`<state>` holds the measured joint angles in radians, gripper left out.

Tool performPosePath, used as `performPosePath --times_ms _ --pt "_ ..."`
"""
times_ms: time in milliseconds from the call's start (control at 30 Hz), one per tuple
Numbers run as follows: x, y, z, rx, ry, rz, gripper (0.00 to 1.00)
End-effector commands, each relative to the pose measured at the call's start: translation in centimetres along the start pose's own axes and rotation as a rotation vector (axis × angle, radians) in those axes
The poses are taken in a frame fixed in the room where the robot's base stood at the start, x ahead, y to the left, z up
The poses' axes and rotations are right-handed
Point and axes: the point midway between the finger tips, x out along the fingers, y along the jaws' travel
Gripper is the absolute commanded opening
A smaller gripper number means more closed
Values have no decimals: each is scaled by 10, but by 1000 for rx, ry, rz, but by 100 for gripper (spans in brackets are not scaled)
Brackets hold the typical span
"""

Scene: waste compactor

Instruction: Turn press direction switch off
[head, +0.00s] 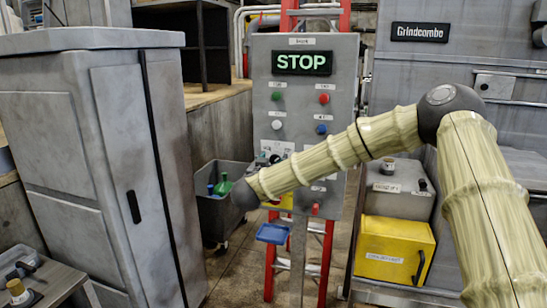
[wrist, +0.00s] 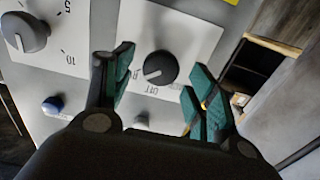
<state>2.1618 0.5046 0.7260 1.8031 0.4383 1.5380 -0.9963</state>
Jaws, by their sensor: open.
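The control panel (head: 345,75) stands in the middle of the head view, with a lit STOP sign. In the wrist view a dark rotary switch (wrist: 160,68) sits on a white plate with an upside-down OFF mark below it. The pale line on its knob points to the lower left. Its name is not readable, so I cannot tell if it is the press direction switch. My gripper (wrist: 159,64) is open, its teal fingers on either side of this knob. Contact is not clear. In the head view my arm hides part of the panel and most of the gripper.
Another dial (wrist: 27,32) with numbers and a blue button (wrist: 52,105) are close by on the panel. A grey cabinet (head: 105,150) stands left. A bin (head: 213,222) and red ladder (head: 325,262) are near the panel. A yellow box (head: 395,250) stands right.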

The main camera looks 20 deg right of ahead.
Motion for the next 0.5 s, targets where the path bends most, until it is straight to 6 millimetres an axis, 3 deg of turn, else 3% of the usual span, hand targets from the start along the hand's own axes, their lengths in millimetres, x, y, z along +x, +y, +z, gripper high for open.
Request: performPosePath --times_ms 200,500 --pt "16 0 0 -1 0 1 57" --pt "18 0 1 -1 0 -1 57"
